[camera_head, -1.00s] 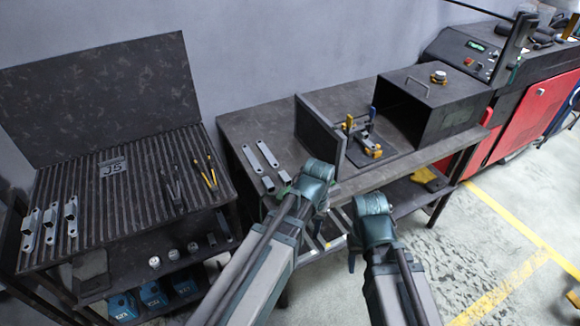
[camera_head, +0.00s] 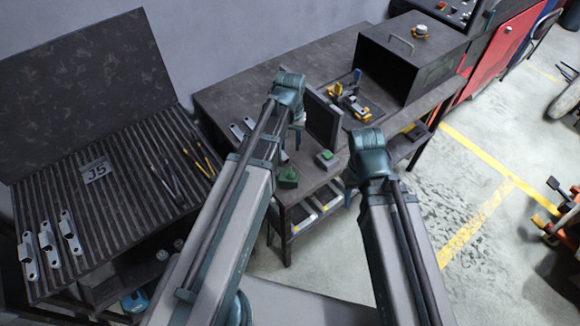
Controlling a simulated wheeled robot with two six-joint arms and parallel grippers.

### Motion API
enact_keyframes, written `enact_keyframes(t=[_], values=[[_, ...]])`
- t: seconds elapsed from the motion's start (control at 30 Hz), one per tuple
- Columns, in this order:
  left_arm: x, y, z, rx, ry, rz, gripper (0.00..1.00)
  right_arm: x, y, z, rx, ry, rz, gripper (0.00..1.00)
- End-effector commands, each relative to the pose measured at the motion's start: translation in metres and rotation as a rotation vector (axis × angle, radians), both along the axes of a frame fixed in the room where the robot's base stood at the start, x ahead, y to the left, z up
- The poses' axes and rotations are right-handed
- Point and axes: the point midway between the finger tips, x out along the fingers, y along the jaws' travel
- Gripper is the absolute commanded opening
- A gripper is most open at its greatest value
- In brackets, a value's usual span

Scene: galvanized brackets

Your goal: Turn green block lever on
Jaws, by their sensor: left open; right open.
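Two small green blocks sit near the front edge of the dark workbench (camera_head: 222,97). One green block (camera_head: 288,176) is at the near corner. The other green block (camera_head: 326,155) is on a small grey base to its right. I cannot tell which carries the lever or how it is set. My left gripper (camera_head: 298,132) hangs over the bench just behind the corner block, open and partly hidden by my wrist. My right gripper (camera_head: 350,186) is open in front of the bench, right of both blocks, mostly hidden behind its wrist.
A dark upright plate (camera_head: 322,119) stands just behind the green blocks. Beyond it are a clamp fixture (camera_head: 350,99) and a dark open box (camera_head: 412,62). Metal brackets (camera_head: 241,129) lie left of my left gripper. A ribbed rack (camera_head: 115,205) stands at the left.

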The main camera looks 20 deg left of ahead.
Motion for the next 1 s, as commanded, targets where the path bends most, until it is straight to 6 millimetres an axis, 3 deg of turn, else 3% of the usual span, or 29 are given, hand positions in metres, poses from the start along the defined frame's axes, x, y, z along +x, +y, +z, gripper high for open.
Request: enact_keyframes(t=[1.0], values=[[0.0, 0.0, -0.129, 0.0, 0.0, -0.001, 0.42, 0.0, 0.0, -0.128, -0.001, 0.0, 0.004, 0.5]])
